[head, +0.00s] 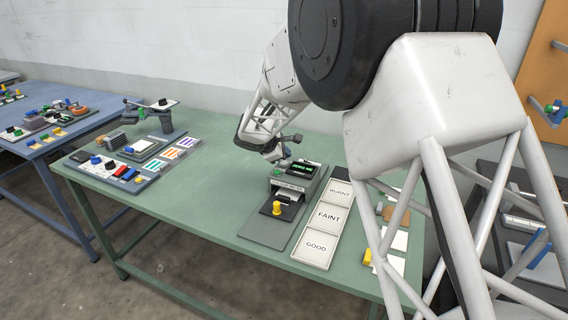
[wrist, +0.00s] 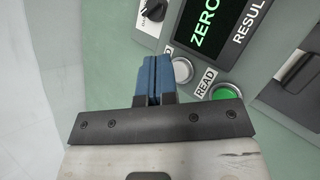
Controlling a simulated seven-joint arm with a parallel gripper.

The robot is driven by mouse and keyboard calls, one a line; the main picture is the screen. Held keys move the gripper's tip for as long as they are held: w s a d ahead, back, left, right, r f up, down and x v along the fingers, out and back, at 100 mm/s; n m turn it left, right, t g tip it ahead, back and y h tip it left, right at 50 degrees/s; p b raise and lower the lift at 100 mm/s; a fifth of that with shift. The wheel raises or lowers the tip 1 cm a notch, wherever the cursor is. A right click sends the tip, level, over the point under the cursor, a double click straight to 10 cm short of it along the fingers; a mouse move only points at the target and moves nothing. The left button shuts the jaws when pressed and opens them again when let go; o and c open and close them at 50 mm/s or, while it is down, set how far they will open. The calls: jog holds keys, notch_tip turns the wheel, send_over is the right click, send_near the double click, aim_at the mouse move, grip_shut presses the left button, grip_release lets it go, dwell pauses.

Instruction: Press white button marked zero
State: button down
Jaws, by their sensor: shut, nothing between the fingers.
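The white button (wrist: 182,70) is a round cap in a silver ring on the grey-green press panel, just right of my blue fingertips in the wrist view. A small white label at its upper left is partly covered by my fingers and cannot be read. My gripper (wrist: 154,75) is shut and empty, over the panel beside the button. I cannot tell whether it touches the panel. In the head view my gripper (head: 277,156) is at the back of the press (head: 292,187), and the button cannot be made out there.
A green button (wrist: 223,92) labelled READ sits right of the white one. A dark screen (wrist: 212,30) shows ZERO in green. A black knob (wrist: 154,9) is above. Cards marked BURNT, FAINT and GOOD (head: 328,217) lie right of the press. The front of the green table (head: 190,214) is clear.

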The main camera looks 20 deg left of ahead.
aim_at(285, 163)
jog(key=shift+f, duration=0.8)
dwell(1.1)
jog(key=shift+r, duration=0.1)
dwell(0.3)
jog(key=shift+r, duration=0.7)
jog(key=shift+r, duration=2.5)
